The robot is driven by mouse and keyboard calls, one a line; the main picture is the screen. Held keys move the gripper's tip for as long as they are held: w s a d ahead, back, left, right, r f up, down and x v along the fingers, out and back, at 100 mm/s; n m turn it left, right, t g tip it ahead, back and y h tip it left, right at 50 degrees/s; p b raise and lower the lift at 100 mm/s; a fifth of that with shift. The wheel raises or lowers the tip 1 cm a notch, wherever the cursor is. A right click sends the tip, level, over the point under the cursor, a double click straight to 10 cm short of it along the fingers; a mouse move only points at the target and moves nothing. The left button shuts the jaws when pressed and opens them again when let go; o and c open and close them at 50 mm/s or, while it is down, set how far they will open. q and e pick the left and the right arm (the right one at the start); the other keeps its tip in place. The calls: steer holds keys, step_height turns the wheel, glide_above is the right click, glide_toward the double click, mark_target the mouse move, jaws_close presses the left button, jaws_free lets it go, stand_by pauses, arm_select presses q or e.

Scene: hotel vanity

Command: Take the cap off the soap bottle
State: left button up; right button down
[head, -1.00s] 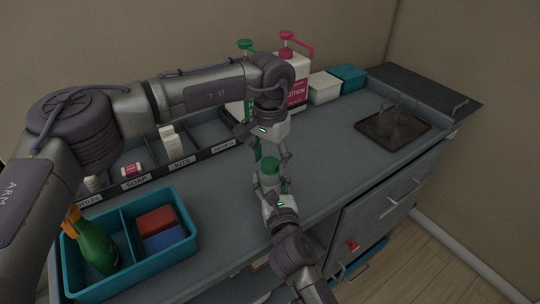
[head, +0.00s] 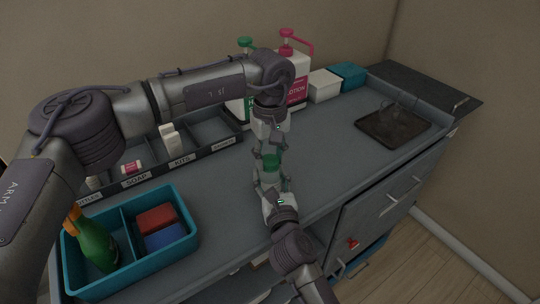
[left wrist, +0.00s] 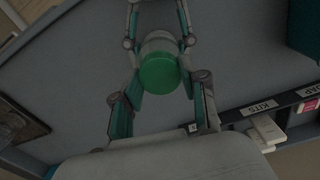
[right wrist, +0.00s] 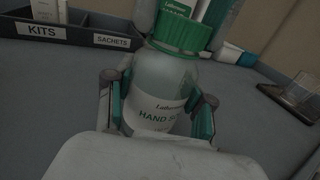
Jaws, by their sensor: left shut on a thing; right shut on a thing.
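The soap bottle (right wrist: 160,90) is clear with a white "hand soap" label and stands upright in the right wrist view. Its green ribbed cap (right wrist: 181,33) sits on its neck. My right gripper (right wrist: 160,118) is shut around the bottle's body. My left gripper (left wrist: 162,82) is above the bottle, pointing down, with its fingers shut on the sides of the green cap, which shows round in the left wrist view (left wrist: 160,72). In the head view the cap (head: 271,160) is between the two grippers, and the fingers hide most of the bottle.
A teal divided bin (head: 187,248) with a green spray bottle (head: 95,243) is at front left. A labelled organizer (head: 209,150) lies behind. Lotion jug (head: 293,82), boxes and a dark tray (head: 392,128) stand at the back and right. The counter's middle right is clear.

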arm_select(q)
steer(key=n, duration=1.3)
steer(key=shift+n, duration=0.3)
steer(key=n, duration=0.6)
steer(key=shift+n, duration=0.3)
steer(key=n, duration=0.6)
steer(key=shift+r+n, duration=0.1)
steer(key=shift+n, duration=0.2)
steer(key=n, duration=0.6)
steer(key=shift+n, duration=0.3)
steer(key=n, duration=0.8)
steer(key=shift+n, duration=0.4)
steer(key=shift+w, duration=0.1)
steer(key=shift+r, duration=0.15)
